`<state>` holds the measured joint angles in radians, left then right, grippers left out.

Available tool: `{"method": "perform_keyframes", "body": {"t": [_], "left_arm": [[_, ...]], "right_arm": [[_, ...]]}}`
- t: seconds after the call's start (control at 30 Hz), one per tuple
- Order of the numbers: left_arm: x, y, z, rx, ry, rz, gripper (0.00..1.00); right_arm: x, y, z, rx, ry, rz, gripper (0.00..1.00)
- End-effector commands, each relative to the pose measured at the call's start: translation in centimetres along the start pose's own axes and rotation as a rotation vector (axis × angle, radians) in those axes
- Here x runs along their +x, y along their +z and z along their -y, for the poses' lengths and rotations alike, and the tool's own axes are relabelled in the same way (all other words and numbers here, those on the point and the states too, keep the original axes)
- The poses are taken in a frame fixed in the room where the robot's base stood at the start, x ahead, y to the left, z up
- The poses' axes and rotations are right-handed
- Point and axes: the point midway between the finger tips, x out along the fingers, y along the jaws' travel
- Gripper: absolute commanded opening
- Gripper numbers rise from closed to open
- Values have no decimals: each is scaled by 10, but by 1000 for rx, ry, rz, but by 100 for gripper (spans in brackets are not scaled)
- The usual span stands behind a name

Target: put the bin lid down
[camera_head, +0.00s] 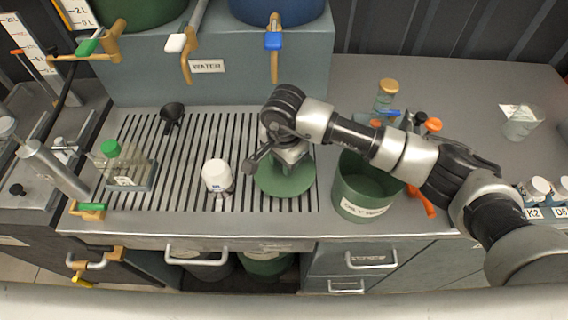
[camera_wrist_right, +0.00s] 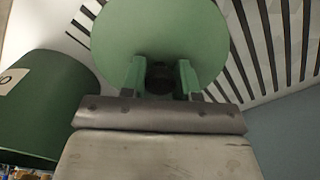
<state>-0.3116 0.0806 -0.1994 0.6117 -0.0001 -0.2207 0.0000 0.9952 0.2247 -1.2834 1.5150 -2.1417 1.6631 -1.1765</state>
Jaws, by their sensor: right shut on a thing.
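The bin lid is a round green disc (camera_head: 284,184) over the right part of the slotted drain board. My right gripper (camera_head: 288,160) is above it, pointing down, and hides its middle. In the right wrist view the lid (camera_wrist_right: 160,30) fills the top centre, and the gripper's two green-tipped fingers (camera_wrist_right: 160,78) are shut on its dark knob. I cannot tell whether the lid touches the board. The green bin (camera_head: 362,190), with a white label, stands open just right of the lid; its wall shows at the left of the wrist view (camera_wrist_right: 45,105). My left gripper is not in view.
A white-capped bottle (camera_head: 217,176) stands on the drain board (camera_head: 140,200) left of the lid. A black funnel (camera_head: 172,115) and a green-capped bottle in a rack (camera_head: 122,165) are farther left. Bottles and orange-handled tools crowd behind the bin. A clear beaker (camera_head: 520,122) stands right.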

Motion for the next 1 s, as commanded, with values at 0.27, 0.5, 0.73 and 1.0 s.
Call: {"method": "perform_keyframes", "body": {"t": [0.27, 0.5, 0.73, 1.0], "left_arm": [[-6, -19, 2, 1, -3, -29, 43], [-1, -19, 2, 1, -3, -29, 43], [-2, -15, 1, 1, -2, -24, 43], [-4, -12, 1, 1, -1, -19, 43]], "right_arm": [[23, 0, 0, -1, 0, 1, 5], [27, 0, 0, 0, 0, 1, 5], [26, 0, 0, 0, 1, 1, 56], [24, 0, 0, 0, 1, 1, 56]]}}
